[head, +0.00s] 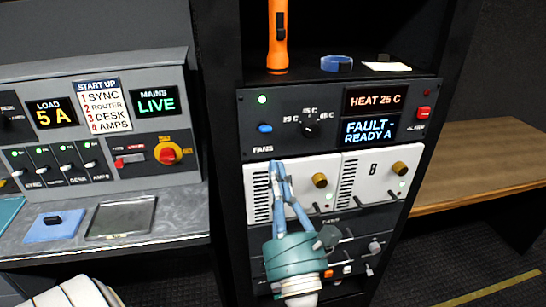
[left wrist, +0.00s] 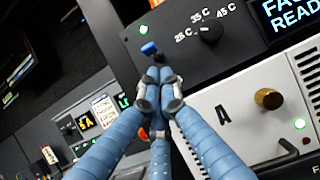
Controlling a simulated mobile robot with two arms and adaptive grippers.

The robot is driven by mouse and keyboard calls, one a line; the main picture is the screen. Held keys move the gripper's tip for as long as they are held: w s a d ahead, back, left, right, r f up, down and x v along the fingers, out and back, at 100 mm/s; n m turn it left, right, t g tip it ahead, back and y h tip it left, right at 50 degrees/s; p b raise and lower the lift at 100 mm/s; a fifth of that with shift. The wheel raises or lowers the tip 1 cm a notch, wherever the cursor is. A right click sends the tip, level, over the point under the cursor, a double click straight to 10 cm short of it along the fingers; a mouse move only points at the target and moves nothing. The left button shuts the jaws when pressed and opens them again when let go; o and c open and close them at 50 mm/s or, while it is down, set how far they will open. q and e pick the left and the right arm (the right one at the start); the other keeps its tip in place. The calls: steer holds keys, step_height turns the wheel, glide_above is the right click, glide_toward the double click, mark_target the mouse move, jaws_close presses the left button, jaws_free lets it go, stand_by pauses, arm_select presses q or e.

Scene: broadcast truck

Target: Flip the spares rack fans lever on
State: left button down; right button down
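The fans lever is a small blue-tipped lever (head: 265,128) above the FANS label on the dark rack panel (head: 330,149). It also shows in the left wrist view (left wrist: 149,48), just beyond my fingertips. A green lamp (head: 262,99) above it is lit. My left gripper (head: 276,164) is in front of the white unit below the panel, its tips lower than the lever in the head view. In the left wrist view its blue fingers come together at the tips (left wrist: 158,72), with nothing visible between them. Whether they touch the lever is unclear. My right gripper is not in view.
A dial (head: 308,129) sits right of the lever, beside the HEAT 25 C and FAULT-READY A displays (head: 370,131). A red alarm switch (head: 424,112) is farther right. White units with brass knobs (head: 320,180) are below. An orange flashlight (head: 278,40) stands on the shelf above.

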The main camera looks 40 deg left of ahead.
arm_select(q)
steer(key=v, duration=0.7)
steer(key=shift+s+d, duration=0.15)
steer(key=shift+s, duration=0.05)
